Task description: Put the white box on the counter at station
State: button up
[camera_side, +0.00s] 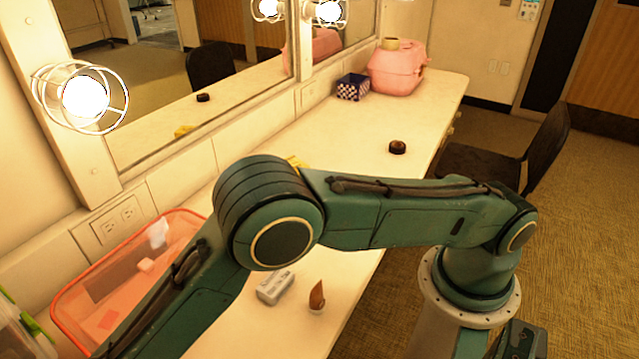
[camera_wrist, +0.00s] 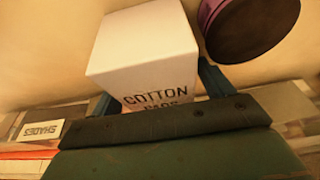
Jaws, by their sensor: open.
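The white box (camera_wrist: 146,52) stands out in the wrist view, with the words "COTTON PADS" partly showing on its near face. My gripper (camera_wrist: 158,92) is open, with one finger at the box's lower left and one at its right. The box lies between or just beyond the fingers; I cannot tell if they touch it. My gripper's dark front edge hides the bottom of the label. In the side view my arm runs out of frame at lower left, so my gripper and the white box are not seen there. The counter (camera_side: 340,170) runs along the mirrors.
A dark round item (camera_wrist: 250,28) sits close to the box's right. A "SHADES" label (camera_wrist: 40,130) shows at left. On the counter are a red-rimmed clear bin (camera_side: 75,290), small grey box (camera_side: 275,287), brown pointed item (camera_side: 317,295), dark roll (camera_side: 397,147), patterned box (camera_side: 352,87) and pink case (camera_side: 397,70).

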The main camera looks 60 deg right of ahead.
jog(key=c, duration=1.2)
jog(key=shift+o, duration=0.2)
jog(key=shift+r, duration=0.1)
notch_tip(320, 180, up, 20)
jog(key=shift+r, duration=0.15)
